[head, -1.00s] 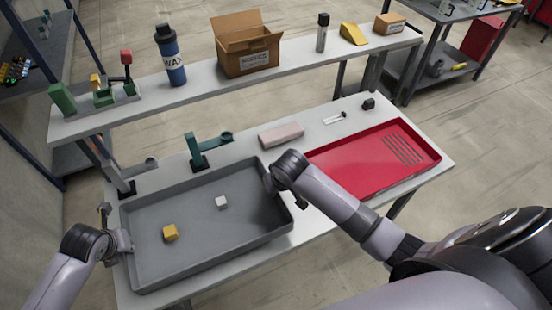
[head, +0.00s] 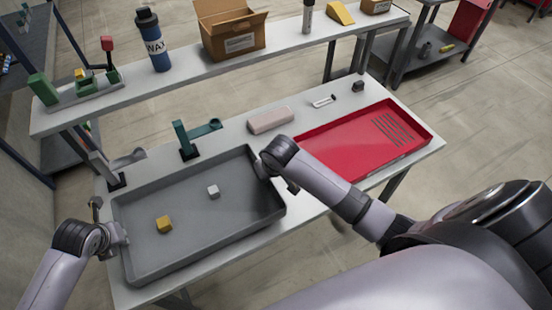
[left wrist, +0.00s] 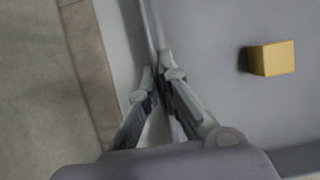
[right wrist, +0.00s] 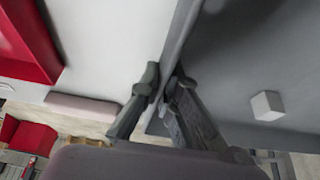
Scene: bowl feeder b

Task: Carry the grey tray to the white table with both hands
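The grey tray (head: 205,247), shallow and rectangular, is on or just above the left part of a pale workbench (head: 232,136); I cannot tell if it touches. A yellow block (head: 164,224) and a small white block (head: 213,191) are inside it. My left gripper (head: 122,236) is at the tray's left wall; in the left wrist view its fingers (left wrist: 160,88) close on that wall from both sides. My right gripper (head: 263,170) is at the opposite wall, its fingertips partly hidden; in the right wrist view they pinch the wall (right wrist: 165,85). No separate white table is identifiable.
A red tray (head: 350,145) lies to the right on the bench. A green stand (head: 187,145) and a pink block (head: 270,120) are behind the grey tray. A raised shelf (head: 185,80) holds a bottle, a carton and small items.

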